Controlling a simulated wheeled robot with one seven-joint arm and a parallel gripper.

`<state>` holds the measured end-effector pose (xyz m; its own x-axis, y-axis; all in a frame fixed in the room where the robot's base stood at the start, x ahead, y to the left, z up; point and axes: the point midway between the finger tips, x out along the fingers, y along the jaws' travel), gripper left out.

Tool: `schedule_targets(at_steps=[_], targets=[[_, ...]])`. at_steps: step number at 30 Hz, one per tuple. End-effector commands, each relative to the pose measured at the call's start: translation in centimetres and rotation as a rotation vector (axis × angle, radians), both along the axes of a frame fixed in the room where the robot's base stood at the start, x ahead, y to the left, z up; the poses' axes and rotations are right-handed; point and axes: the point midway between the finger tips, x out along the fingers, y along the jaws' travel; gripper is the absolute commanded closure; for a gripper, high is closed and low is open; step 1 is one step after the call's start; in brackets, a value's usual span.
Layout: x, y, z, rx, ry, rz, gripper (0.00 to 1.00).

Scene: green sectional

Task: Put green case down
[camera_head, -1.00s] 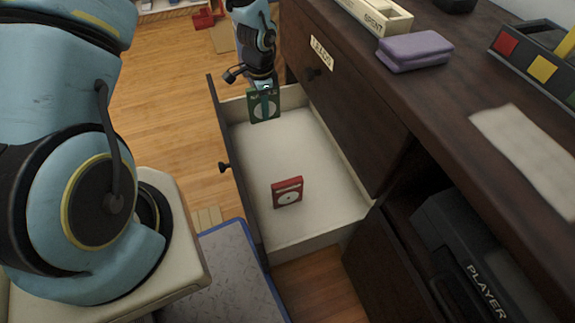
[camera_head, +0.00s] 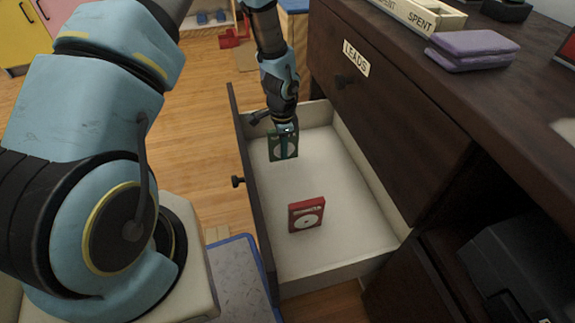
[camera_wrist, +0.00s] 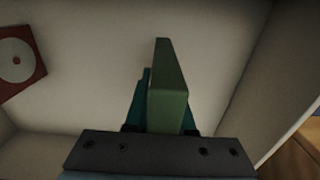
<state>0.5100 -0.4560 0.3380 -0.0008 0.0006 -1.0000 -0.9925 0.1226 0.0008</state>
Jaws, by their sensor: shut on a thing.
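The green case (camera_head: 277,151), flat with a pale disc on its face, stands upright inside the open drawer, toward its far left corner. My gripper (camera_head: 285,134) comes down from above and is shut on its top edge. In the wrist view the green case (camera_wrist: 167,88) is seen edge-on between the teal fingers, over the drawer floor. I cannot tell whether its lower edge touches the floor.
A red case (camera_head: 307,215) with a white disc stands in the open drawer (camera_head: 335,195), nearer to me; clear floor lies between the two. The dark cabinet (camera_head: 390,110) rises at right, with purple sponge-like blocks (camera_head: 470,48) on top.

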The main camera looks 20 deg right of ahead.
Motion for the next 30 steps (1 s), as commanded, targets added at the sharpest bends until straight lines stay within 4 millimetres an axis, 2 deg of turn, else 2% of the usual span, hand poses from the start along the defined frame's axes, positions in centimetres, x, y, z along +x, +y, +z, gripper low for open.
schedule_targets(at_steps=[5,11,23,24,30], targets=[[0.0,0.0,-1.4,0.0,0.0,-0.001,1.0],[0.0,0.0,-4.2,0.0,0.0,-0.002,1.0],[0.0,0.0,-4.6,-0.001,-0.001,-0.001,1.0],[0.0,0.0,-4.5,-0.001,-0.001,-0.001,0.73],[0.0,0.0,-4.5,-0.001,-0.001,0.0,0.51]])
